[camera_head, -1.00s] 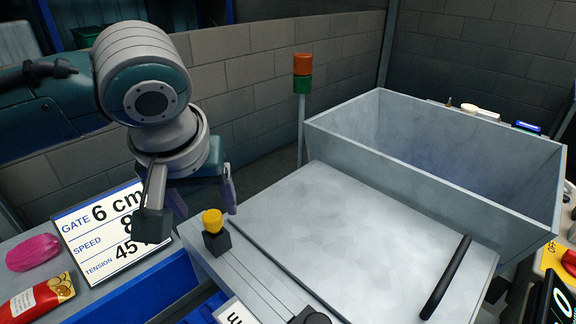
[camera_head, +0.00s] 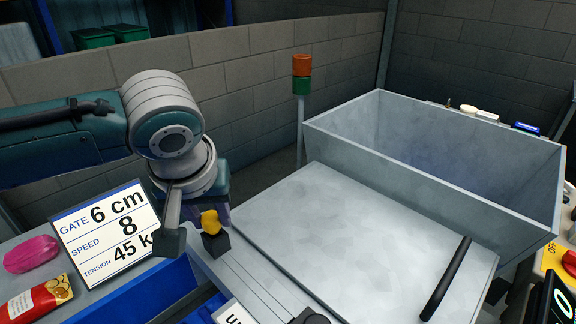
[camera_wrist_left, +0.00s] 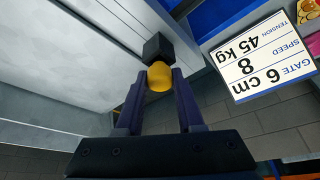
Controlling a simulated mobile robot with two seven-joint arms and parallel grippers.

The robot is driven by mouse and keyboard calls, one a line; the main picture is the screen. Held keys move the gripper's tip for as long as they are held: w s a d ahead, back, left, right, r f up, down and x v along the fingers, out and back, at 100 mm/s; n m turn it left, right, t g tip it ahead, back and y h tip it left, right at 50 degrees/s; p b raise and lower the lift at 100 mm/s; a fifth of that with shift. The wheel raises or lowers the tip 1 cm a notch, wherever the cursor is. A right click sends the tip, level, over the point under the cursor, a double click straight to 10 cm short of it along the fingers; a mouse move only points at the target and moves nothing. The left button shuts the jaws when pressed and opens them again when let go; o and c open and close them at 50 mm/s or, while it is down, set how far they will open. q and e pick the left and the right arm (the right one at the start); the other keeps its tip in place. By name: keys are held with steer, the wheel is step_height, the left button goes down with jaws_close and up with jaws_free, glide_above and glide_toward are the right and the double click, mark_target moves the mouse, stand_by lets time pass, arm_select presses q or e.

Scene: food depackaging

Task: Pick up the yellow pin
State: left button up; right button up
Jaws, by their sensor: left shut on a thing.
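The yellow pin (camera_head: 211,222) has a rounded yellow head and stands on a small black block (camera_head: 216,242) at the left edge of the grey metal lid. In the left wrist view the yellow head (camera_wrist_left: 160,77) sits between my two finger tips, with the black block (camera_wrist_left: 158,47) just beyond it. My left gripper (camera_wrist_left: 159,80) is shut on the yellow pin. In the head view the gripper (camera_head: 208,215) is partly hidden by its own wrist. Whether the pin is still seated in the block cannot be told. My right gripper is not in view.
A large open grey bin (camera_head: 440,175) stands behind the flat metal lid (camera_head: 350,240) with a black handle (camera_head: 446,278). A white sign (camera_head: 108,235), a pink item (camera_head: 31,254) and a red packet (camera_head: 37,300) lie at left. An orange-green signal post (camera_head: 302,75) stands behind.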

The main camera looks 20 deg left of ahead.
arm_select(q)
jaws_close()
steer(key=shift+r, duration=0.1)
